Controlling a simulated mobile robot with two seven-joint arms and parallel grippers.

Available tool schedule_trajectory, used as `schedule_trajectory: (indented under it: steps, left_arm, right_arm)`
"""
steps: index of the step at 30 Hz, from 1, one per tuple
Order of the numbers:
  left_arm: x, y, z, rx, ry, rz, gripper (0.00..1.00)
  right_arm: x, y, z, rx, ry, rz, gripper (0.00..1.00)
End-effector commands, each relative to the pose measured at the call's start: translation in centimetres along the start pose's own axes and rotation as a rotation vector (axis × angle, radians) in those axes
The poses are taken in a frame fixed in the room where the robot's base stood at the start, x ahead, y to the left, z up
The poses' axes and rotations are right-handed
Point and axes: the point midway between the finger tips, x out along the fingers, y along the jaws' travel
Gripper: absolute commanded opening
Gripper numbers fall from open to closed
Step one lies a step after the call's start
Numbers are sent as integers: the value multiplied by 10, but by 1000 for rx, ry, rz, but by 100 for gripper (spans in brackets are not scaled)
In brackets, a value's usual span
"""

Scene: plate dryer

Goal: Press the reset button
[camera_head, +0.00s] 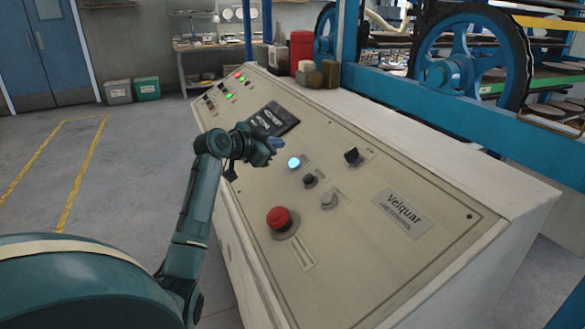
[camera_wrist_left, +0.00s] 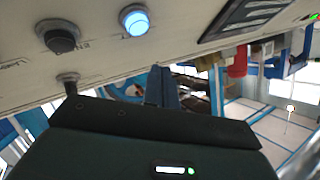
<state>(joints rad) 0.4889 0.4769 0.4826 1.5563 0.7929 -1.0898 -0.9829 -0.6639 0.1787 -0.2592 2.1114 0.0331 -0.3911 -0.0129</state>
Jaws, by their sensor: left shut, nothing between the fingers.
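A sloped beige control panel (camera_head: 235,200) carries the controls. A round button lit light blue (camera_head: 293,162) sits near its middle; it also shows in the left wrist view (camera_wrist_left: 135,20). I cannot read a reset label on it. My left gripper (camera_head: 277,146) is shut and empty, with blue fingertips just up and left of the lit button in the head view. In the left wrist view the shut fingers (camera_wrist_left: 162,86) point away from the camera, below the lit button, with a visible gap. My right gripper is out of view.
A red mushroom button (camera_head: 281,218), a black knob (camera_head: 310,180), a grey knob (camera_head: 329,200) and a black switch (camera_head: 352,156) are nearby on the panel. A dark display (camera_head: 272,120) lies behind the gripper. Blue machinery (camera_head: 450,125) stands behind the panel; open floor lies left.

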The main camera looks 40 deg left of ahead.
Motion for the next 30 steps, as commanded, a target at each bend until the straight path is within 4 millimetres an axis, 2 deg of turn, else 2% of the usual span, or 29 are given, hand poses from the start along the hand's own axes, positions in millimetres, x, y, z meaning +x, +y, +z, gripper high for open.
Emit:
schedule_trajectory:
  steps: [3, 10, 30]
  left_arm:
    - [13, 10, 11, -2, 1, 1, 0]
    - [26, 19, 19, 0, 0, 0, 0]
    - [28, 20, 20, 1, 0, 0, 0]
  right_arm:
    - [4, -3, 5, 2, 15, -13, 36]
    - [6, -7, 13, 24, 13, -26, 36]
    - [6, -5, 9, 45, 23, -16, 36]
